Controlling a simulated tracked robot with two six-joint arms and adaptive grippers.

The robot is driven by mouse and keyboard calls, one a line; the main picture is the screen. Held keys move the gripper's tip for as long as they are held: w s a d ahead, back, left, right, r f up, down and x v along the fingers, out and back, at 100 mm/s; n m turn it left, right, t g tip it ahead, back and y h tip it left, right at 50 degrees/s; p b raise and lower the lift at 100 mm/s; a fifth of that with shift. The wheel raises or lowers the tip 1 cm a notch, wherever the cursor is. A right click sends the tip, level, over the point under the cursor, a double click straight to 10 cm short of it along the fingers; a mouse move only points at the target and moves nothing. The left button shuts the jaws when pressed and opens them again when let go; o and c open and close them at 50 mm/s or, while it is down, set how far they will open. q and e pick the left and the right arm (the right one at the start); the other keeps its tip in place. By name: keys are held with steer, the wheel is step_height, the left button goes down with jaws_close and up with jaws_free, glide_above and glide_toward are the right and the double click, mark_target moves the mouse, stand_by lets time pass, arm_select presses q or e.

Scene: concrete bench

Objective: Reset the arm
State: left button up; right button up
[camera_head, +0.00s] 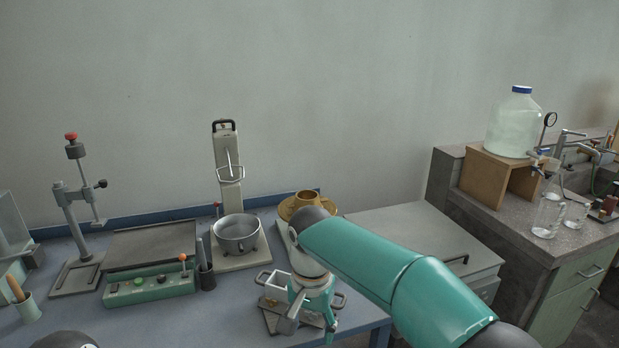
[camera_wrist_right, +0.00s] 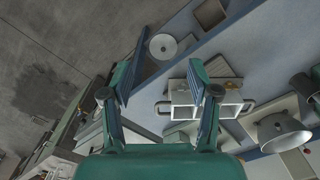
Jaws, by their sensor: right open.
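My right arm reaches in from the lower right of the head view, teal with dark joints. Its gripper (camera_head: 312,310) is over the front edge of the blue bench, pointing down and partly hidden by its own wrist. In the right wrist view the two fingers of the gripper (camera_wrist_right: 163,80) stand wide apart with nothing held between them. A white two-part container with side handles (camera_head: 270,279) is beside and partly behind the gripper; in the wrist view this container (camera_wrist_right: 180,97) lies beyond the right finger. My left gripper does not show.
A metal pot (camera_head: 236,232) stands on a press-like stand behind. A green control box (camera_head: 150,286), a clamp stand (camera_head: 70,205) and a brass-coloured bowl (camera_head: 307,197) are also on the bench. A grey cabinet (camera_head: 420,232) is to the right, with a glass jug (camera_head: 512,125) beyond.

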steer(key=s+d+f+m+g, duration=0.1)
steer(key=s+d+f+g, duration=0.15)
steer(key=d+f, duration=0.55)
steer(key=s+d+f+m+g, duration=0.2)
steer(key=s+d+f, duration=0.3)
steer(key=f, duration=0.5)
steer(key=s+a+f+n+t+y, duration=0.1)
steer(key=s+f+n+t+y, duration=0.3)
steer(key=s+f, duration=1.1)
steer(key=shift+s+f+n+t, duration=0.2)
steer(key=shift+n+t, duration=0.2)
steer(key=shift+t, duration=0.15)
